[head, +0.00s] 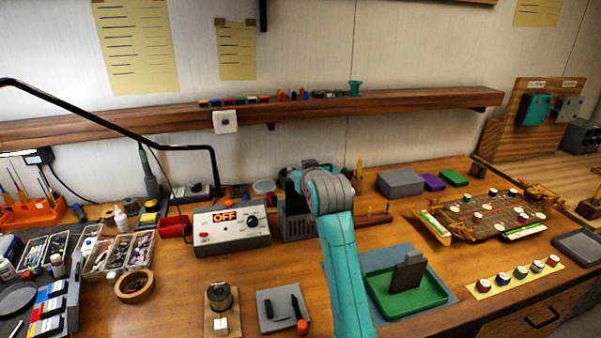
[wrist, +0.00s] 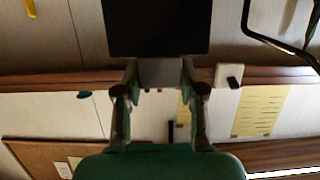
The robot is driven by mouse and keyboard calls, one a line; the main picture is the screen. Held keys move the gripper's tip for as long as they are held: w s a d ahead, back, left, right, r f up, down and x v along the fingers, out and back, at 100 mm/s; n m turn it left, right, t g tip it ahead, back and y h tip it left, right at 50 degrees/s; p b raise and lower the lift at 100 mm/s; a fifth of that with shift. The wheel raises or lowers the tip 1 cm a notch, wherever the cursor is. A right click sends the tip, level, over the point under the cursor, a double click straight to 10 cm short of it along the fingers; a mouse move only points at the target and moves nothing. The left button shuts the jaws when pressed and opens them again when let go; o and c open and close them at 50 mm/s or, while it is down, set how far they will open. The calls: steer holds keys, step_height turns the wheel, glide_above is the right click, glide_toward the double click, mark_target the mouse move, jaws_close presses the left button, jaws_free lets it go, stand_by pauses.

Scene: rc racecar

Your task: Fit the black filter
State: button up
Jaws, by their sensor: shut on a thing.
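In the wrist view my gripper (wrist: 159,78) is shut on a small grey block whose far end carries a wide black slab (wrist: 157,27). I take this black piece to be the black filter; its far edge is cut off by the frame. The wall and shelf show behind it, so it is in the air. In the head view my teal arm (head: 342,260) reaches up at the middle, and its grey wrist hides the fingers and the held piece. An open racecar chassis (head: 485,215) lies at the right of the bench.
A green tray (head: 405,305) with a dark upright block (head: 408,272) is right of my arm. A power unit (head: 231,238) reading OFF and a grey tray (head: 280,308) with black parts are left. A wooden shelf (head: 440,100) runs along the wall.

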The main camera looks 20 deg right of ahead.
mark_target(301, 202)
steer(key=shift+f, duration=4.75)
steer(key=o, duration=0.9)
steer(key=v, duration=1.2)
